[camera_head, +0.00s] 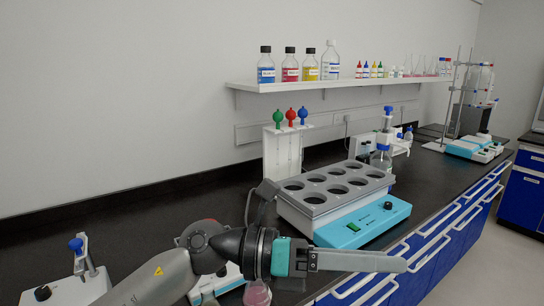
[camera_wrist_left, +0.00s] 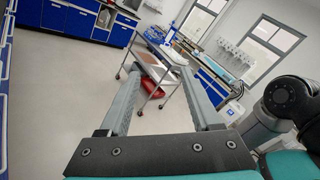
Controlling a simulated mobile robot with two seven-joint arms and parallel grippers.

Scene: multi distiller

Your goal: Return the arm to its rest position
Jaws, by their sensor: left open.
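My left arm (camera_head: 150,284) comes in from the lower left of the head view, bent at a grey and black joint. My left gripper (camera_head: 402,265) reaches to the right in front of the bench, with its teal wrist body below the heating unit. In the head view one finger covers the other. In the left wrist view the gripper (camera_wrist_left: 160,72) shows two fingers spread apart, with nothing between them and the floor and a cart in the distance beyond. My right gripper is not in view.
A multi-hole heating unit (camera_head: 372,222) stands on the black bench (camera_head: 120,222) close behind my gripper. A white stand (camera_head: 283,152) holds three coloured bulbs. A wall shelf (camera_head: 340,83) carries bottles. The wrist view shows a wheeled cart (camera_wrist_left: 158,62) and open floor (camera_wrist_left: 70,85).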

